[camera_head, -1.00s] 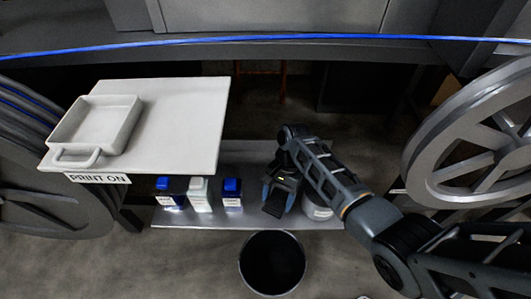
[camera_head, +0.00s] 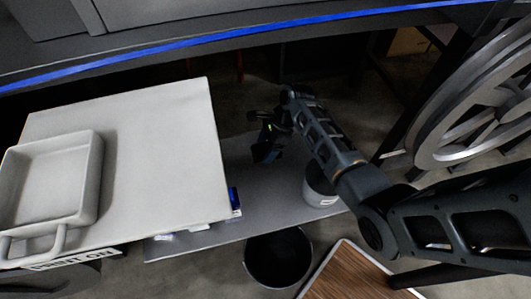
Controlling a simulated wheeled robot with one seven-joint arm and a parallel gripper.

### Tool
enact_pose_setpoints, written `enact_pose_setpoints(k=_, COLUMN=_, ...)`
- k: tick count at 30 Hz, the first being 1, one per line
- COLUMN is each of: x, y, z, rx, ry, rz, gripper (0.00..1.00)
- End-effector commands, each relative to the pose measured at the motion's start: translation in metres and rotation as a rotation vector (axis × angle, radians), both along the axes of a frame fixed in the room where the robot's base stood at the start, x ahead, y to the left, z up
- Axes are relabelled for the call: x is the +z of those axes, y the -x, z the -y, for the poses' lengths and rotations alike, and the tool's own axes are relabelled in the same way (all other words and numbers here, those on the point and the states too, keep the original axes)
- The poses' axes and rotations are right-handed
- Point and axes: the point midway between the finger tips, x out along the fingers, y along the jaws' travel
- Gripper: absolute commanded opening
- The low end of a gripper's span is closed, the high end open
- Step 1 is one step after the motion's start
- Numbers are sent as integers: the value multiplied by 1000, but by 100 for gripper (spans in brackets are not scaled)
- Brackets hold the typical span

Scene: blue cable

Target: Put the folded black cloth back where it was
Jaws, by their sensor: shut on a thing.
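My gripper (camera_head: 270,138) hangs above the metal shelf, to the right of the white board. It is shut on a small dark thing, which looks like the folded black cloth (camera_head: 266,153). The cloth is dark against my dark gripper, so its edges are hard to make out. It appears held above the shelf (camera_head: 262,195), not clearly touching it.
The white board (camera_head: 170,150) with a white handled dish (camera_head: 55,180) fills the left. A grey round container (camera_head: 318,188) stands on the shelf's right end, beneath my arm. A black bin (camera_head: 278,258) and wooden surface (camera_head: 355,275) are in front. A spoked reel (camera_head: 480,110) stands right.

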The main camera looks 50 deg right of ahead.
Motion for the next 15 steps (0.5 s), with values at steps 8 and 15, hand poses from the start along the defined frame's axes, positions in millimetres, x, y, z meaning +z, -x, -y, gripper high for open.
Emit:
enact_pose_setpoints(k=8, x=-37, y=1, z=0, rx=0, ry=-1, rz=-2, gripper=44)
enact_pose_setpoints(k=15, x=-40, y=0, z=0, rx=1, ry=0, rz=0, gripper=44)
